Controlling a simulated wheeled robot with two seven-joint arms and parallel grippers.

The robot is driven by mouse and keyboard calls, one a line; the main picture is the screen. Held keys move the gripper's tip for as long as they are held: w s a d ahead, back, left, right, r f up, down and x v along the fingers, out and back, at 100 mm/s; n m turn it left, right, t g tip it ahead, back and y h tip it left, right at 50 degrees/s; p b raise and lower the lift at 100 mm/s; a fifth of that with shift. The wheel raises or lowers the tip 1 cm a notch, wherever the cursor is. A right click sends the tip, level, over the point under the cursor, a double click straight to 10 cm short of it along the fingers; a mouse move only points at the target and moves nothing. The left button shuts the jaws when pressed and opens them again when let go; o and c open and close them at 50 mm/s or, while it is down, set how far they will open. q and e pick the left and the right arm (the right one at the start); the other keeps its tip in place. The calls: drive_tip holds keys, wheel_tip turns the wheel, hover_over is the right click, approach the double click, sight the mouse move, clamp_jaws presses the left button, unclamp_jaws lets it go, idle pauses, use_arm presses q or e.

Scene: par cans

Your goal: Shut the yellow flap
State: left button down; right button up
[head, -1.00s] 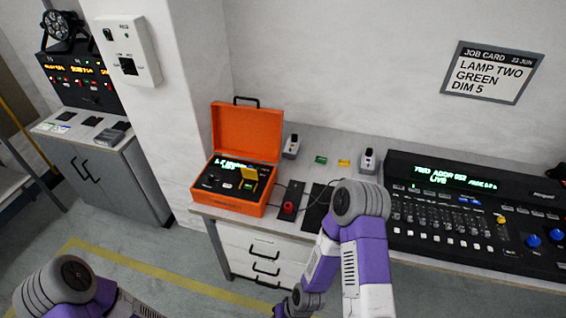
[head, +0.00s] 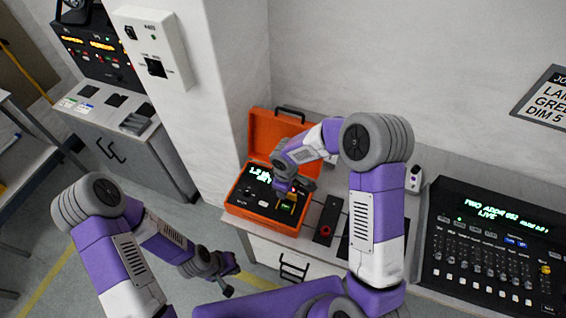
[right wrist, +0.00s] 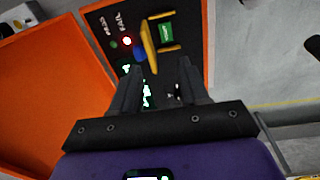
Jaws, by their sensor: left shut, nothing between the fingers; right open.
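The orange case (head: 262,215) stands open on the bench, its lid up at the back. Its black panel (right wrist: 185,50) fills the middle of the right wrist view. The yellow flap (right wrist: 149,45) stands raised off the panel there, seen nearly edge-on, beside a green label (right wrist: 166,32). In the head view the flap (head: 292,197) is partly hidden by my right gripper (head: 300,187). My right gripper is open over the panel; the flap is just beyond its fingertips (right wrist: 158,65), with contact unclear. My left gripper (head: 229,284) is shut and empty, low in front of the bench.
A red knob on a black plate (head: 326,231) sits right of the case. A lighting console (head: 490,245) fills the bench's right. A white pillar (head: 205,110) rises left of the case. The lid (right wrist: 50,75) stands close on the right wrist view's left.

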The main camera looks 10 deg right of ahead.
drive_tip(key=shift+w+d+r+h, duration=0.25)
drive_tip(key=shift+w+r+h, duration=0.05)
drive_tip(key=shift+w+r, duration=0.7)
drive_tip(key=shift+w+d+f+n, duration=0.1)
drive_tip(key=shift+w+d+n, duration=0.1)
drive_tip(key=shift+n, duration=0.1)
use_arm(q)
drive_tip(key=shift+w+r, duration=0.15)
drive_tip(key=shift+r, duration=0.4)
use_arm(e)
drive_tip(key=shift+t, duration=0.3)
drive_tip(key=f, duration=0.6)
drive_tip(key=shift+w+d+f, duration=0.1)
drive_tip(key=shift+d+f, duration=0.1)
drive_tip(key=shift+f, duration=0.2)
drive_tip(key=shift+c, duration=0.3)
clamp_jaws()
use_arm(q)
drive_tip(key=shift+f, duration=0.3)
